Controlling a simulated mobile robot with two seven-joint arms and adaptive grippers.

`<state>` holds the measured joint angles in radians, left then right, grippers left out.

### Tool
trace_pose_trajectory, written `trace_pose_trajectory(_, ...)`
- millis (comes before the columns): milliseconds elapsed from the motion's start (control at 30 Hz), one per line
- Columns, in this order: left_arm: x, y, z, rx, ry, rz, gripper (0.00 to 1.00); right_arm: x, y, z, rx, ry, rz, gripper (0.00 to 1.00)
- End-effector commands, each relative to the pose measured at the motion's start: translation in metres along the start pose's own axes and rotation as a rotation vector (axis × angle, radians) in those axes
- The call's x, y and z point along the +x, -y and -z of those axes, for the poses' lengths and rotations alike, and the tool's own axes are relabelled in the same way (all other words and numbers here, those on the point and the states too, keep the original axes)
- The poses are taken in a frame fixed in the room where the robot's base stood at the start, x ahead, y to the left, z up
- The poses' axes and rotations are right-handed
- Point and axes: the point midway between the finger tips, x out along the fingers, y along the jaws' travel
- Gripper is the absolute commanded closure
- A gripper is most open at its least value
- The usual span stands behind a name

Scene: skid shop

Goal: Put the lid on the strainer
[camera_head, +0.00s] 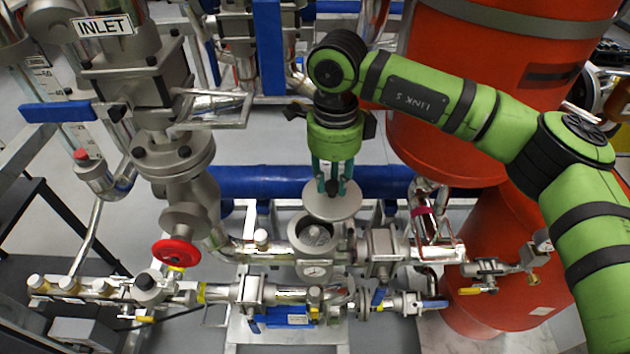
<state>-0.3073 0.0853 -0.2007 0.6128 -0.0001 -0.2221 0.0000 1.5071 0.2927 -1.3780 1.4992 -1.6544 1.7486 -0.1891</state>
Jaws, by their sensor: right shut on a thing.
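The lid (332,205) is a round grey metal disc with a small dark knob on top. My right gripper (333,184) comes down from above and is shut on the knob. The strainer (309,238) is the open round metal body just below and a little left of the lid, with a bright inner part showing in its mouth. The lid overlaps the strainer's far right edge in the view; I cannot tell whether they touch. My left gripper is not in view.
A valve column labelled INLET (104,27) with a blue handle (57,111) stands left, near a red handwheel (176,253). A large orange tank (450,110) stands right. A blue pipe (260,182) runs behind the strainer.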

Motion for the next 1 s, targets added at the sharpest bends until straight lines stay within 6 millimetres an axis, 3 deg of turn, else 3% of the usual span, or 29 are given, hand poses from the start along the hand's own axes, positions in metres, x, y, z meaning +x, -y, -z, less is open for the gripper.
trace_pose_trajectory(133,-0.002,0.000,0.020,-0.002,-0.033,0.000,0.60,0.007,-0.007,-0.018,0.186,0.007,-0.006,0.90)
trace_pose_trajectory(300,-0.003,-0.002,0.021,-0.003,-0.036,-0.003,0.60,0.012,-0.011,-0.028,0.307,0.010,-0.008,0.90)
trace_pose_trajectory(567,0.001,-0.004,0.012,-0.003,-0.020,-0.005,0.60,0.022,-0.011,-0.030,0.334,0.010,-0.009,0.90)
trace_pose_trajectory(1000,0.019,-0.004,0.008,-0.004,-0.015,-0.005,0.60,0.063,-0.012,-0.030,0.333,0.010,-0.009,0.90)
